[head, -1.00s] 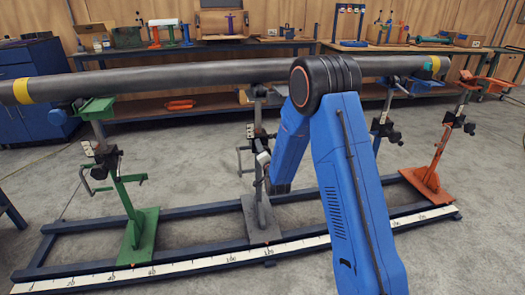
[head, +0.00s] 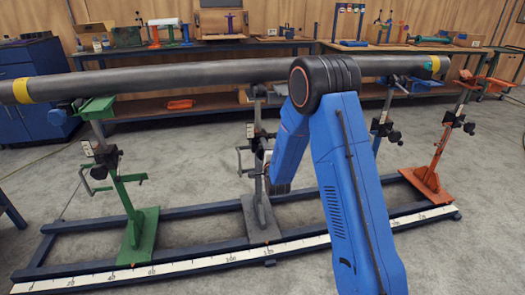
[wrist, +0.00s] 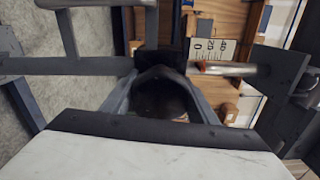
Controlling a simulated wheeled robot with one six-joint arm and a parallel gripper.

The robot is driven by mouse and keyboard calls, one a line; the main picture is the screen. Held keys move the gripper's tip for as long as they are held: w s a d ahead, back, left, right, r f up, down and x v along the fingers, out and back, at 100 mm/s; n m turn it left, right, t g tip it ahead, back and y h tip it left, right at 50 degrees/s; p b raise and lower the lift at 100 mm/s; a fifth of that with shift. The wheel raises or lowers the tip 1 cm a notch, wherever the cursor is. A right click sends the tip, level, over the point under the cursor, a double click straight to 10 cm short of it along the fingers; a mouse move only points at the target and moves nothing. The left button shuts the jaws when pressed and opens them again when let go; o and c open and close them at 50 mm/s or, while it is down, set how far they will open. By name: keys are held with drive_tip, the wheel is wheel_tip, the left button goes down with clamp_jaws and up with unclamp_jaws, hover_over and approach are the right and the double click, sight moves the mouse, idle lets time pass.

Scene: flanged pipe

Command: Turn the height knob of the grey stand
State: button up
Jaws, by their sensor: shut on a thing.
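The grey stand (head: 262,212) stands in the middle of the blue rail frame, upright under the long dark pipe (head: 200,77). My blue arm reaches down in front of it, and my gripper is mostly hidden there in the head view. In the wrist view my gripper (wrist: 163,88) has its two grey fingers closed around a dark round knob (wrist: 163,103), the stand's height knob. Beside it are a grey bar (wrist: 70,66) of the stand, a silver rod (wrist: 225,69) and a white number scale (wrist: 205,48).
A green stand (head: 138,225) is at left, an orange stand (head: 432,170) at right, and another stand (head: 381,128) under the pipe. A ruled white strip (head: 200,261) runs along the frame's front. Workbenches line the back wall. Floor in front is clear.

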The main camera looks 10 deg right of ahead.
drive_tip(key=shift+f, duration=0.1)
idle(0.3)
drive_tip(key=o, duration=1)
drive_tip(key=shift+o, duration=0.2)
